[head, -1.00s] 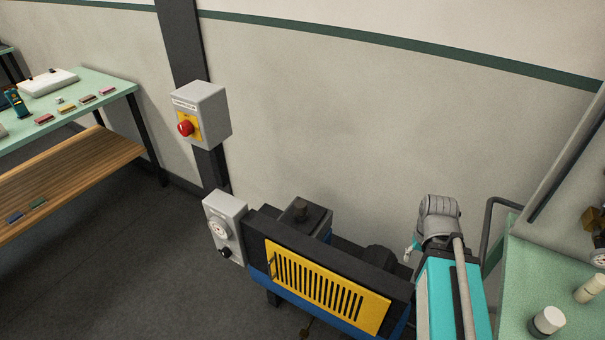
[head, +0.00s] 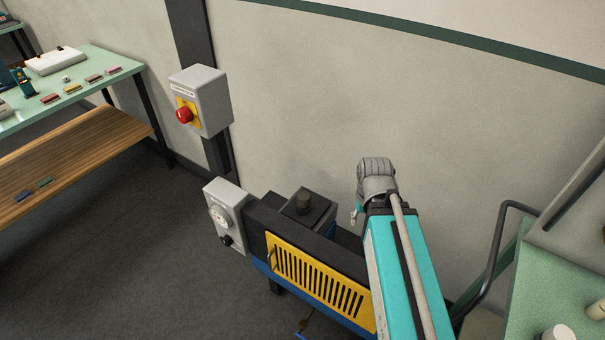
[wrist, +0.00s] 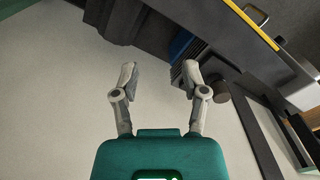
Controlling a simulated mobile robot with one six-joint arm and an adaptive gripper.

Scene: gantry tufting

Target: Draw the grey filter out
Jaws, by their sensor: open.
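I cannot clearly make out the grey filter in either view. The blue-and-black machine (head: 315,312) has a yellow slotted grille (head: 318,278) on its front. A dark box with a round knob (head: 303,203) stands behind the grille; in the wrist view a dark round knob (wrist: 220,91) shows just right of my right finger. My gripper (wrist: 158,74) is open, with nothing between its fingers but pale wall behind. In the head view my arm's end is behind the machine's right part, and the fingers are mostly hidden.
A grey control box with a dial (head: 226,215) sits at the machine's left end. A red stop button (head: 184,115) is on a wall box above it. A green bench (head: 545,285) with a dark rail is at right.

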